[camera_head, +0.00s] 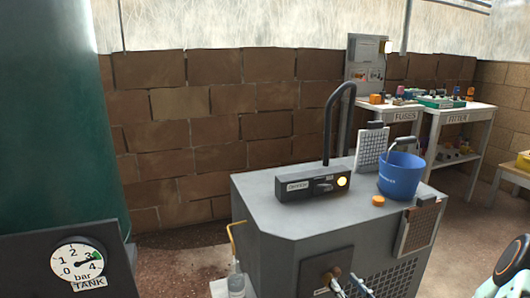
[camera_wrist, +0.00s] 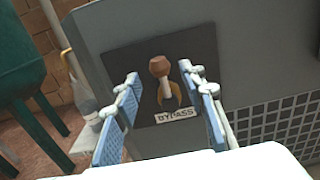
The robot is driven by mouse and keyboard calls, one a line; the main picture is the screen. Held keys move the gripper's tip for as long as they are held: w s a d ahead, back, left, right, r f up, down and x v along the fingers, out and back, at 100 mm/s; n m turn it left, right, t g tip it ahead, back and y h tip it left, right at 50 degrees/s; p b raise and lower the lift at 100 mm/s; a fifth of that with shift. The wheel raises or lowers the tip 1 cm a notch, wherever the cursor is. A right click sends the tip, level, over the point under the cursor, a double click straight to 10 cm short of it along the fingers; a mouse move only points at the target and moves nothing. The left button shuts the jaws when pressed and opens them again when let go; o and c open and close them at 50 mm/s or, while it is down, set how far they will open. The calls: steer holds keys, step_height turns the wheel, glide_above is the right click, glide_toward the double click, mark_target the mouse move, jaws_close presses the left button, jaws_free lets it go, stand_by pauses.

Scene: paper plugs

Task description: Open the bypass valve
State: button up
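The bypass valve (camera_wrist: 160,72) is on a dark square plate on the grey machine's side. It has a rounded copper-brown knob end and a yellowish part behind it. A white BYPASS label (camera_wrist: 176,116) is below it. My gripper (camera_wrist: 159,76) is open, with one blue-padded finger on each side of the valve in the wrist view. I see no contact, and the depth gap is hard to judge.
The grey machine (camera_head: 265,215) carries a control box with a lit yellow lamp, a blue bucket (camera_head: 400,176) and a dark hose. A bottle (camera_wrist: 84,98) stands left of the panel. A tank gauge (camera_head: 78,264) is at lower left. Benches stand at the back right.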

mark_target(339, 276)
steer(key=shift+w, duration=0.1)
steer(key=shift+x, duration=1.9)
steer(key=c, duration=0.8)
